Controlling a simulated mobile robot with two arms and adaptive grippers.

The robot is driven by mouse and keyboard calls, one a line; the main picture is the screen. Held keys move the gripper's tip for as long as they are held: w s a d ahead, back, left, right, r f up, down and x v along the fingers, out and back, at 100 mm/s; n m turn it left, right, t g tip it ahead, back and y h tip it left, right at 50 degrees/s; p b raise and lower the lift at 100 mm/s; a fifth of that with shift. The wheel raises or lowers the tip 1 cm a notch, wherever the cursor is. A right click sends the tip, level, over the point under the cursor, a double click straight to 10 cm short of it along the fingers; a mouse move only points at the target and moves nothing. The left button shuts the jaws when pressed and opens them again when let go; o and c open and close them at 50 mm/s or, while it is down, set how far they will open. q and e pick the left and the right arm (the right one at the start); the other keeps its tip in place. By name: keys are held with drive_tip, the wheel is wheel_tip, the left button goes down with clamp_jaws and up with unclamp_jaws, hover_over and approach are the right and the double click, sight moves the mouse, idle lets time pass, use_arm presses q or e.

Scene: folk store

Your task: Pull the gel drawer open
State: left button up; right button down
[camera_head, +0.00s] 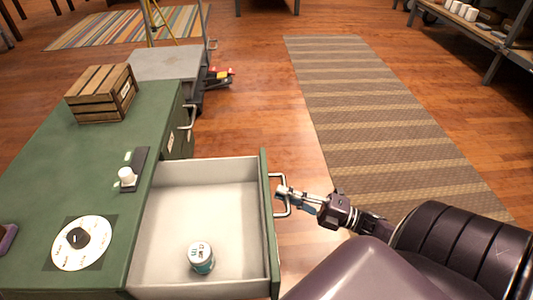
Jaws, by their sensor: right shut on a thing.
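The drawer (165,234) stands pulled out to the right from the green cabinet (50,150). Its inside is white, and a small teal-and-white jar (201,258) stands in it near the front of the picture. The drawer's green front panel (268,240) carries a metal bar handle (287,197). My right gripper (283,192) is at this handle and shut on it, its arm coming in from the lower right. The fingertips are small in the picture. My left gripper is not in view.
On the cabinet top are a wooden crate (101,93), a white knob (127,176) on a dark plate and a round white dial (82,243). A grey cart (168,62) stands behind. A striped brown rug (380,110) lies on open wooden floor at right.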

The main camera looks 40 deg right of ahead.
drive_tip(key=shift+s+d, duration=0.5)
drive_tip(key=shift+d, duration=0.25)
drive_tip(key=c, duration=2)
unclamp_jaws()
drive_tip(key=v, duration=1.2)
